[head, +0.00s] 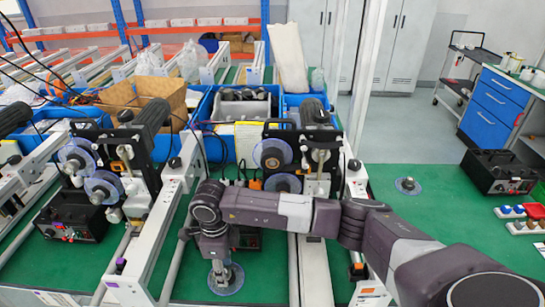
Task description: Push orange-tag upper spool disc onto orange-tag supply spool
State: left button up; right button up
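My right arm reaches in from the right, and its gripper (220,270) points down at the green surface. It is at the hub of a translucent spool disc (236,281) lying flat there. The fingertips are too small to show whether they grip the hub. A second loose disc (407,186) lies flat on the green surface at the right. The middle coder carries an upper spool (271,154) and a lower spool (283,184), partly behind my arm. A small orange patch (256,184) shows beside the lower one. I cannot tell which spool bears the orange tag. My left gripper is out of view.
A left coder (140,165) carries two more spools. White rails (150,240) flank the disc under my gripper. Blue bins (225,140) stand behind. A black box (498,172) and small colored parts (520,215) sit at right. Green surface around the right disc is clear.

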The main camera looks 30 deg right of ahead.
grip_shut()
